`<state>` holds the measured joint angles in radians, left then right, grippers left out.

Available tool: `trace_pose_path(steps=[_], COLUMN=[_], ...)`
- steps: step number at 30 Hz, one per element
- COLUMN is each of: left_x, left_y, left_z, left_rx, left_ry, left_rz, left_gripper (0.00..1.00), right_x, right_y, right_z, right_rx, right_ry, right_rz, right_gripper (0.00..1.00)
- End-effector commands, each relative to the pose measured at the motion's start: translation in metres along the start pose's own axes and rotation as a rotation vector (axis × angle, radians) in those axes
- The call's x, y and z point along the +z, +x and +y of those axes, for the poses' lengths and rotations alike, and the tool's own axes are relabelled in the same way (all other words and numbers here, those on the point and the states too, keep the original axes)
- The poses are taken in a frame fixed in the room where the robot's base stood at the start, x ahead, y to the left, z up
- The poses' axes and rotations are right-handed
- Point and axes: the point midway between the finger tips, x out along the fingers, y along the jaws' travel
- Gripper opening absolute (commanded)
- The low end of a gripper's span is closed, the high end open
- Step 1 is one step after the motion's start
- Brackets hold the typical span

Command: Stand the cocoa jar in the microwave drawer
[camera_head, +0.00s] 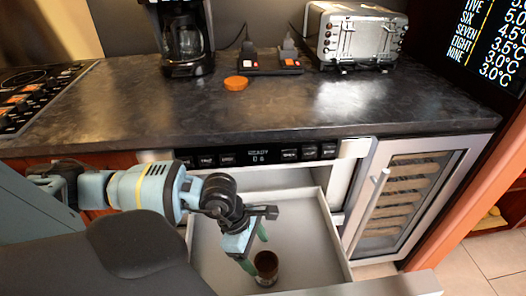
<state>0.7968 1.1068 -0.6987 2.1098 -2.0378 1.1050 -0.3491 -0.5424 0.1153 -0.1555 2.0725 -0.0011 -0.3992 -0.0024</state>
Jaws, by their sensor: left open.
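The cocoa jar (266,269), small and dark brown with a paler label low on its side, stands upright on the floor of the open microwave drawer (312,247), towards the front. My left gripper (256,252) reaches down into the drawer from the left. It is open, with its green-tipped fingers right by the jar's top and left side. I cannot tell whether a finger touches the jar. My right gripper is not in view.
An orange disc (236,83) lies on the dark counter (150,107). A coffee maker (186,40), a power strip (270,64) and a toaster (354,36) stand behind it. A wine cooler (409,194) is right of the drawer. The drawer's right side is clear.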

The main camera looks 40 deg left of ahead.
Motion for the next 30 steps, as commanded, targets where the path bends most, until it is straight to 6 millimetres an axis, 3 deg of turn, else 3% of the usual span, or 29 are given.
trace_pose_path(steps=[3,9,26,30], left_x=[-0.001,-0.001,0.0,0.004], left_y=[-0.023,-0.044,-0.049,-0.058], left_z=[0.0,0.0,0.0,0.001], left_rx=[0.002,0.001,-0.001,0.006], left_ry=[0.001,-0.001,-0.001,0.002], left_rz=[0.003,0.002,0.001,-0.003], left_gripper=[0.74,0.74,0.74,0.74], right_x=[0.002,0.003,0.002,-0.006], right_y=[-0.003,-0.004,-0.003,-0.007], right_z=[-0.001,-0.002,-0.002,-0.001], right_rx=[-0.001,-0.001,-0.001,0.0], right_ry=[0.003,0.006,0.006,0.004], right_rz=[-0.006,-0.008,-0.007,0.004], right_gripper=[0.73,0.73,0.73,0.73])
